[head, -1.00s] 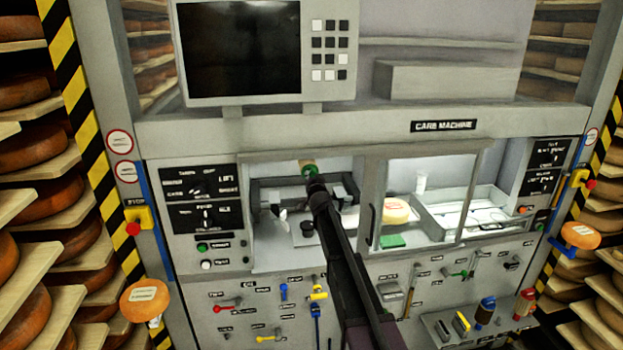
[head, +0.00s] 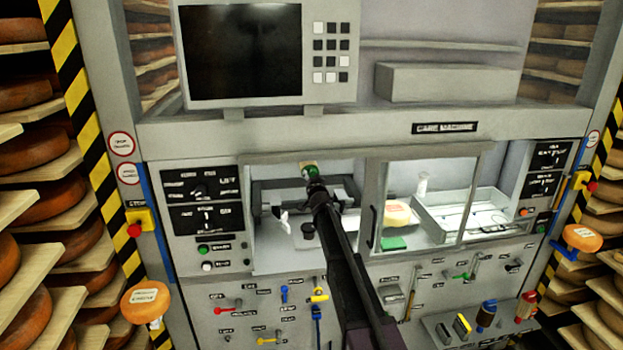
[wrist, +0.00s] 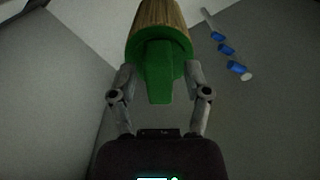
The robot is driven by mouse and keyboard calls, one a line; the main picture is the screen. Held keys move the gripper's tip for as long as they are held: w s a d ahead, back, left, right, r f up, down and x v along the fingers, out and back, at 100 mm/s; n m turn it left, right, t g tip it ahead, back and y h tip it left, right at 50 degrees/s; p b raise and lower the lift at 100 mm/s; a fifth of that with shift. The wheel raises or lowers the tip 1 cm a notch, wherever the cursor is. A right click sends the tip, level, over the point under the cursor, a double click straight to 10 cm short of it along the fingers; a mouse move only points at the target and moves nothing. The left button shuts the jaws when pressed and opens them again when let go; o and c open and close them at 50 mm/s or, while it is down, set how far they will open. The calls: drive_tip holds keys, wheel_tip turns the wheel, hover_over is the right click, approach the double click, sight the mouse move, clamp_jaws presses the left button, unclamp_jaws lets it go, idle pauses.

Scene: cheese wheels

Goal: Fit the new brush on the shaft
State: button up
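My gripper (wrist: 160,82) is shut on a brush (wrist: 158,25) with a green core and tan bristles. Its fingers clasp the green end from both sides, and the bristle part points away from the wrist. In the head view the brush (head: 308,170) is held up in the left opening of the care machine, in front of a dark frame (head: 262,193). The arm hides part of that opening. I cannot make out the shaft with certainty; a pale rod with blue pieces (wrist: 228,48) shows at the upper right of the wrist view, apart from the brush.
A black knob (head: 308,230) and a white piece (head: 283,218) are low in the opening. A cheese wheel (head: 398,213) and a green block (head: 393,243) are behind the right window.

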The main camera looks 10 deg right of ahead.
idle(0.4)
drive_tip(key=s, duration=1.2)
drive_tip(key=shift+d, duration=0.1)
idle(0.6)
drive_tip(key=s+d+f+g+h+b, duration=0.2)
drive_tip(key=s+d+f+g, duration=0.15)
drive_tip(key=s+f, duration=0.45)
drive_tip(key=s+d+f+g+h+b, duration=0.25)
drive_tip(key=s+f+g, duration=0.25)
drive_tip(key=s+f, duration=0.4)
drive_tip(key=s+a+f+n+g+y+b, duration=0.2)
drive_tip(key=s+f+g, duration=0.3)
drive_tip(key=s, duration=0.6)
drive_tip(key=s+a+f+n+g+y+b, duration=0.1)
drive_tip(key=s+a+f+n+g+y, duration=0.1)
drive_tip(key=s, duration=1)
wheel_tip(320, 180, down, 3)
drive_tip(key=a+n+g, duration=0.1)
drive_tip(key=g, duration=0.1)
drive_tip(key=shift+a+n+g+b, duration=0.15)
drive_tip(key=shift+n+g+b, duration=0.2)
drive_tip(key=shift+n, duration=0.05)
